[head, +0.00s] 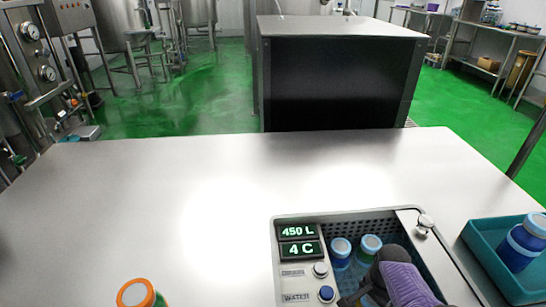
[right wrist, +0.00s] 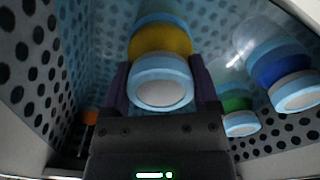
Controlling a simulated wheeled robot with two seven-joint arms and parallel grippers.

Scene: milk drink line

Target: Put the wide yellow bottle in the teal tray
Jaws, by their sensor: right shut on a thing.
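The yellow bottle (right wrist: 162,40) has a yellow band and a light blue cap with a pale top. It is inside the perforated basin (head: 283,217), between the fingers of my right gripper (right wrist: 162,88), which is shut on it. In the head view my right gripper (head: 378,288) reaches down into the basin and hides this bottle. The teal tray (head: 482,262) is at the right edge of the table and holds a blue-banded bottle (head: 521,246). My left gripper is not in view.
A blue-banded bottle (right wrist: 280,66) and a green-banded bottle (right wrist: 238,106) stand in the basin near the held one. The basin's panel (head: 300,240) has displays and buttons. An orange-capped bottle (head: 137,293) is at the front edge. The table's left and back are clear.

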